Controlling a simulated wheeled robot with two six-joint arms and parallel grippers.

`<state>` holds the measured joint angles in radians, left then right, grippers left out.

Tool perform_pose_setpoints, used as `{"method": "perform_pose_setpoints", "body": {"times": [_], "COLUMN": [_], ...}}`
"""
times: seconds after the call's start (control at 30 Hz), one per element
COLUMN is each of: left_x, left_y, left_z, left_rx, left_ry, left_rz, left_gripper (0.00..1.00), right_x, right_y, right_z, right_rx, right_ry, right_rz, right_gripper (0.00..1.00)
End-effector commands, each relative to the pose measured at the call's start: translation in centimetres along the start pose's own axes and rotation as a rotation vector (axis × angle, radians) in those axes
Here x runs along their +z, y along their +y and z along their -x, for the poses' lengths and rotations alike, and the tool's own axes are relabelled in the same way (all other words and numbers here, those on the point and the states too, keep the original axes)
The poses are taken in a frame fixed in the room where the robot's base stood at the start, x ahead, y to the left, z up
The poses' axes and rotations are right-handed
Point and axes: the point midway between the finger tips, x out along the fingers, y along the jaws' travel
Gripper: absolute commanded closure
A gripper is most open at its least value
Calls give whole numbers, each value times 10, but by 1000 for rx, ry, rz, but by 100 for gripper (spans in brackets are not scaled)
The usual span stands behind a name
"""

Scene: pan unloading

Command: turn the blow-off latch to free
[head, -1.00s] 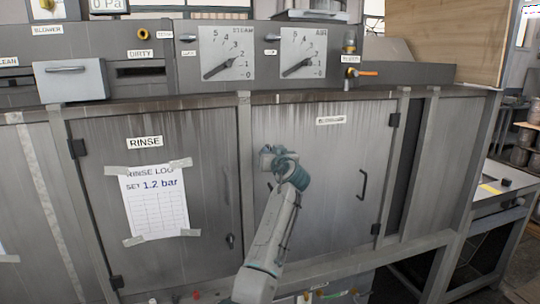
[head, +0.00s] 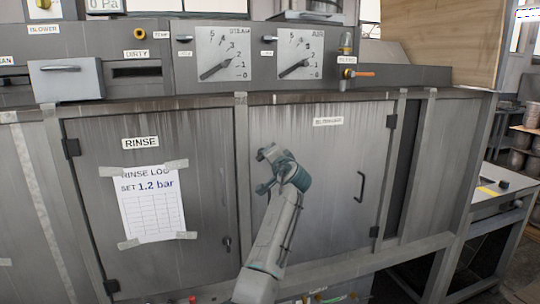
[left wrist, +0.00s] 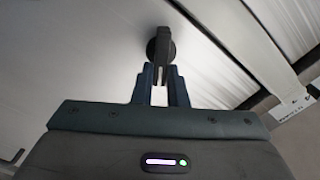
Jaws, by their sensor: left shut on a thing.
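The blow-off latch is a black lever (left wrist: 160,62) on a round black base, set on the grey metal door, in the left wrist view. My left gripper (left wrist: 161,84) is shut on the lever's end, with one finger on each side. In the head view my left gripper (head: 266,168) is at the left part of the right-hand door (head: 335,205) and hides the latch there. That door appears closed; its small label (head: 328,121) is too blurred to read surely. My right gripper is in neither view.
The closed rinse door (head: 200,150) is to the left, with its own small latch (head: 227,243) and a taped paper log (head: 150,205). A black pull handle (head: 361,187) is on the right-hand door. Steam and air gauges (head: 223,54) sit above.

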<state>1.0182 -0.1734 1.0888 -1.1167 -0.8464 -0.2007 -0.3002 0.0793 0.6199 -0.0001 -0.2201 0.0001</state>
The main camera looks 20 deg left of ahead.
Motion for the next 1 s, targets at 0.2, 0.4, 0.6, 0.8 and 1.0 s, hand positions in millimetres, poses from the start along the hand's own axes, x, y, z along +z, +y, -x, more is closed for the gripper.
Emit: {"method": "perform_pose_setpoints", "body": {"times": [0.2,0.4,0.6,0.8,1.0], "left_x": [0,1,2,2,3], "left_y": [3,5,7,8,8], "left_z": [0,0,0,0,0], "left_rx": [1,2,1,1,0], "left_ry": [0,0,-1,-1,-1], "left_rz": [-202,-361,-477,-544,-571], "left_gripper": [100,100,100,100,100], "right_x": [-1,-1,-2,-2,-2], "right_y": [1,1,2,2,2], "right_z": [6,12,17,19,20], "right_rx": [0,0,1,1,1], "right_ry": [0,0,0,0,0], "right_rz": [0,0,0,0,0], "right_gripper": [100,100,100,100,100]}}
